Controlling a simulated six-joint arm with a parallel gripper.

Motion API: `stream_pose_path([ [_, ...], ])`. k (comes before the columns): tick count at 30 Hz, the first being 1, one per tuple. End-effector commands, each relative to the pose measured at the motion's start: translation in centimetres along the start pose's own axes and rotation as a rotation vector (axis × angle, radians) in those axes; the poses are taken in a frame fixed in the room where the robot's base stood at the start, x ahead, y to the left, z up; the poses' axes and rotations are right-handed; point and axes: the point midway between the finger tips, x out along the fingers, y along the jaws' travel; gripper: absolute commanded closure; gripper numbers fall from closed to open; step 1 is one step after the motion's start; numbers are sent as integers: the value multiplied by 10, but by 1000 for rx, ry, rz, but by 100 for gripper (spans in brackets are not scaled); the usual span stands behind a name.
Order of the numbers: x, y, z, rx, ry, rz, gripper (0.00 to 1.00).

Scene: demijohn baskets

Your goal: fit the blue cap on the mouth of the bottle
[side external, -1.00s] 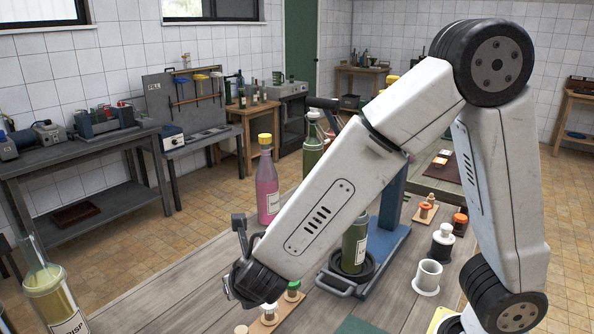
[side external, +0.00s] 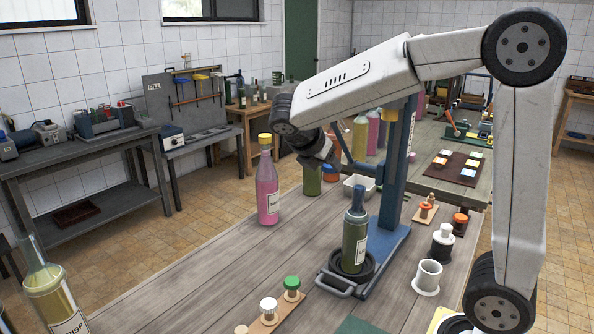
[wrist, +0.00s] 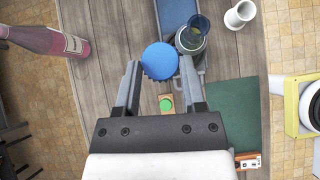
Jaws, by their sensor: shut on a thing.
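The blue cap (wrist: 160,61) is held between the fingertips of my gripper (wrist: 160,72) in the wrist view. In the side view my gripper (side external: 326,158) is in the air, left of and higher than the bottle's mouth; the cap is hard to tell apart there. The green bottle (side external: 355,243) stands upright in a dark ring on the base of a blue stand (side external: 396,190). In the wrist view the bottle (wrist: 191,40) is to the right of the cap and apart from it.
The stand's column rises right behind the bottle. A pink bottle (side external: 267,188) stands at the left. A wooden strip (side external: 265,322) carries a white and a green cap (side external: 292,283) in front. A white cup (side external: 428,275) is at the right. The table between pink bottle and stand is mostly clear.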

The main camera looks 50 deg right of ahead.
Motion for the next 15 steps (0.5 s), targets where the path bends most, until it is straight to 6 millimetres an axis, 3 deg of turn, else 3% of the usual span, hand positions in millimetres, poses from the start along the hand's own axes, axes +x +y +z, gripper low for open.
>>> stream_pose_path([
  [1, 2, -7, 15, 50, -1, -42, 100],
  [6, 6, -30, 46, 165, -2, -158, 100],
  [15, 6, -45, 62, 233, -3, -228, 100],
])
